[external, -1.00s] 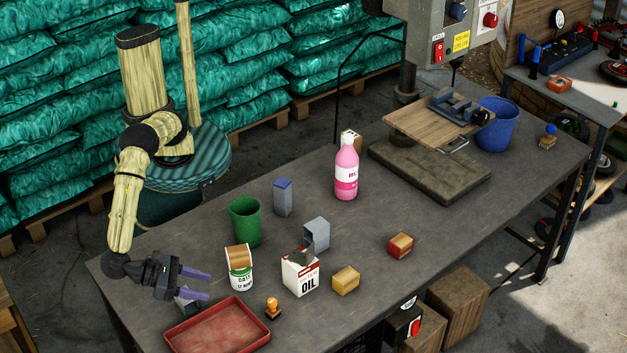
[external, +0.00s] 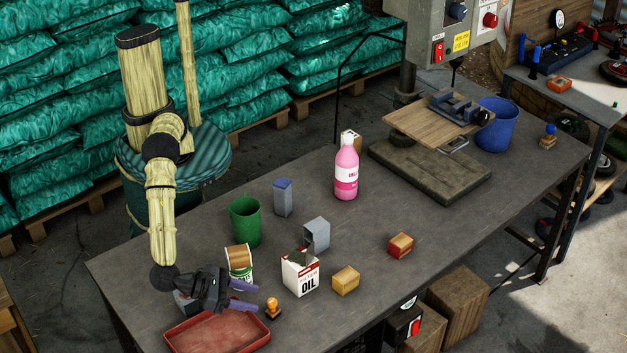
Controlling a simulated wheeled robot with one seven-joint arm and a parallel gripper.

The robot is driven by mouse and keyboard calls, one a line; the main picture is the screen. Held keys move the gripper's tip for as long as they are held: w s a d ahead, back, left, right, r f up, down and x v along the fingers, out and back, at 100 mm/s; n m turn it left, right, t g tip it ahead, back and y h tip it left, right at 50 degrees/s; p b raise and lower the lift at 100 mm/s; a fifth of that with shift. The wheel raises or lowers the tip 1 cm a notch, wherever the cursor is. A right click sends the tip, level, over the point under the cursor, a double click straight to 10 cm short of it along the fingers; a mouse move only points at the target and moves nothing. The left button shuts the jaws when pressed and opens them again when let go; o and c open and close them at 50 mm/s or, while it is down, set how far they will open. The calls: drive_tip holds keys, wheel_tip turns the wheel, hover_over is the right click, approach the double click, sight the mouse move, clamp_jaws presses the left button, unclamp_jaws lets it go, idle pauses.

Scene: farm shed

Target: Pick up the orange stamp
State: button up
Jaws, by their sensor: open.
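The orange stamp (external: 272,307) stands upright on the dark table, a small piece with a rounded orange knob and a dark base. It is just right of the red tray's upper right corner. My gripper (external: 246,297) is open, with its two purple fingers pointing right toward the stamp. The fingertips are close to the stamp on its left, and nothing is seen between them. I cannot tell their exact height above the table or whether they touch the stamp.
The red tray (external: 195,341) lies below my gripper. A can (external: 240,260) with a wooden-coloured block on top is partly behind the gripper. An oil box (external: 300,275), a yellow block (external: 346,279) and a green cup (external: 245,222) stand nearby. The table's right front is mostly clear.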

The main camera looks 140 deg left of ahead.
sight(267, 310)
drive_tip(key=x, duration=0.5)
drive_tip(key=shift+f, duration=0.1)
idle(0.3)
idle(0.4)
clamp_jaws()
